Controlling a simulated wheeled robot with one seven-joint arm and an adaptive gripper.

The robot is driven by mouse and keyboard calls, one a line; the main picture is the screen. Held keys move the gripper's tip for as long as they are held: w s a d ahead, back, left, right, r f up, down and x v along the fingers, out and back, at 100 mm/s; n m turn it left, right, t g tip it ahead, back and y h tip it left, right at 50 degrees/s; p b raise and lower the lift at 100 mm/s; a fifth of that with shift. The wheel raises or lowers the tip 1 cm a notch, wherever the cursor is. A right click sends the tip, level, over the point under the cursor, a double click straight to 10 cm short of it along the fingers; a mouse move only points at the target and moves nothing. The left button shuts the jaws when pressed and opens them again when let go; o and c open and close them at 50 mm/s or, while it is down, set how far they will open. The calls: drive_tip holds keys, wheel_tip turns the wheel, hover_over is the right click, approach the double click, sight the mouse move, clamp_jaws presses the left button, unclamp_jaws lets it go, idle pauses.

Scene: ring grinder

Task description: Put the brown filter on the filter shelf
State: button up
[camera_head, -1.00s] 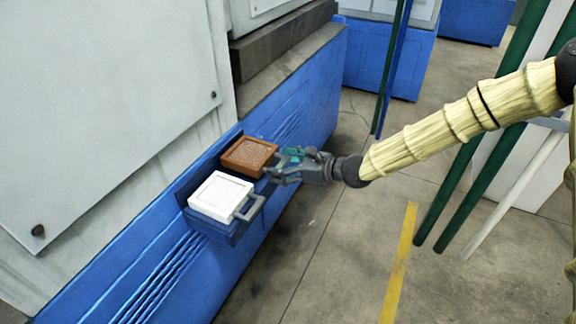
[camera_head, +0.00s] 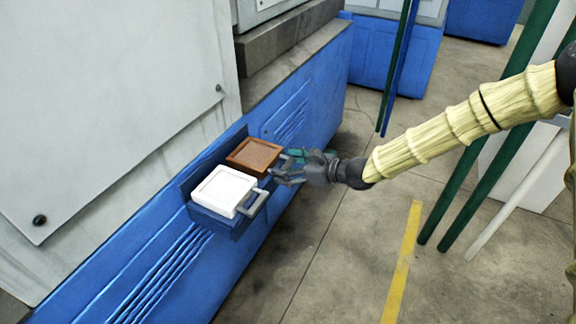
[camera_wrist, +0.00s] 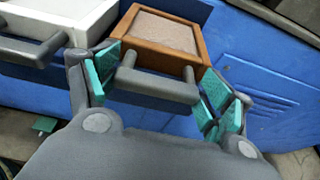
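The brown filter (camera_head: 254,154) is a square with a raised rim and a grey handle. It lies flat on the blue filter shelf (camera_head: 222,224) on the machine's side, just beyond the white filter (camera_head: 224,190). My gripper (camera_head: 284,171) is at the brown filter's handle. In the wrist view my gripper (camera_wrist: 158,92) is open, with teal finger pads spread to either side of the grey handle (camera_wrist: 156,86). The brown filter (camera_wrist: 158,34) shows ahead of the fingers. The fingers do not look closed on the handle; slight contact at the left pad cannot be ruled out.
The white filter's handle (camera_wrist: 34,48) is close to the left finger. The tall grey machine panel (camera_head: 110,110) rises behind the shelf. Green posts (camera_head: 490,170) stand at the right, near my arm. The floor (camera_head: 340,250) in front of the shelf is clear.

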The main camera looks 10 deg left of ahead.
drive_tip(key=o, duration=0.3)
drive_tip(key=shift+d, duration=0.1)
drive_tip(key=v, duration=1.2)
drive_tip(key=shift+d+r, duration=0.1)
idle(0.4)
drive_tip(key=p+v, duration=0.7)
drive_tip(key=v, duration=0.4)
drive_tip(key=shift+d, duration=0.25)
idle(1.8)
drive_tip(key=shift+s+r, duration=0.1)
idle(0.4)
